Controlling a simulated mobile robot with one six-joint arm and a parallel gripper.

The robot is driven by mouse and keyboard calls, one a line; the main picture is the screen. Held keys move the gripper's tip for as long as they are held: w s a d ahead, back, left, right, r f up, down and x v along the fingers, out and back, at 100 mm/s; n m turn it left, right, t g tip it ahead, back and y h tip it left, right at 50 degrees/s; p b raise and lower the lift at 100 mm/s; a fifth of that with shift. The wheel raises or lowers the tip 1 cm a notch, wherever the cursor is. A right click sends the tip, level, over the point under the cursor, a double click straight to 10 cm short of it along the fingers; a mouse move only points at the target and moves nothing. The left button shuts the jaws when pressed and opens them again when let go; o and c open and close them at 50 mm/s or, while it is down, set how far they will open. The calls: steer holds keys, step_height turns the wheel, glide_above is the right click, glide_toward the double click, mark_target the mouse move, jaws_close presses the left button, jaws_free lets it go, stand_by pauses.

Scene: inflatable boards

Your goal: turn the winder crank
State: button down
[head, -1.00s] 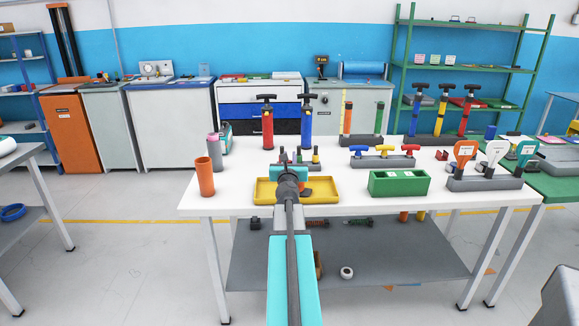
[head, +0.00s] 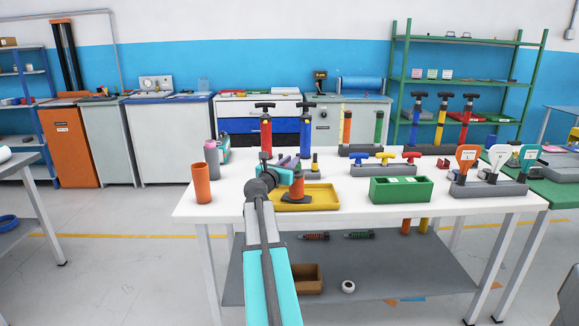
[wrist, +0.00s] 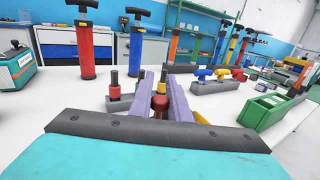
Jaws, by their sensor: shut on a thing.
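My gripper (head: 289,163) is over the near side of the white table, at the yellow tray (head: 325,198). Its purple fingers (wrist: 176,104) are shut on a small red-orange piece (wrist: 160,103) with a dark top. In the head view the red-orange piece (head: 297,188) is upright with a dark foot, in front of the tray's left part; I cannot tell whether the foot touches anything. A blue roll (head: 361,83) lies on a grey-green cabinet at the back wall, possibly the winder. I cannot make out a crank for certain.
Red (head: 266,130) and blue (head: 307,128) hand pumps stand behind the gripper. An orange cup (head: 201,183) is at the left, a green box (head: 400,190) at the right, and a block with paddle-like tools (head: 487,186) beyond. Bare table lies between cup and tray.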

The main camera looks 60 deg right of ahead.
steer(key=m+g+y+p, duration=0.1)
steer(key=m+g+p, duration=0.1)
steer(key=m+g, duration=0.1)
steer(key=d+m+g+y+p, duration=0.1)
steer(key=m+g+p, duration=0.1)
steer(key=g, duration=0.3)
steer(key=s+d+m+g+y+p, duration=0.1)
steer(key=m+g+p, duration=0.1)
steer(key=g, duration=0.3)
steer(key=shift+m, duration=0.9)
steer(key=shift+s, duration=0.1)
steer(key=c, duration=1.7)
jaws_free()
steer(key=v, duration=1.4)
steer(key=shift+d, duration=0.2)
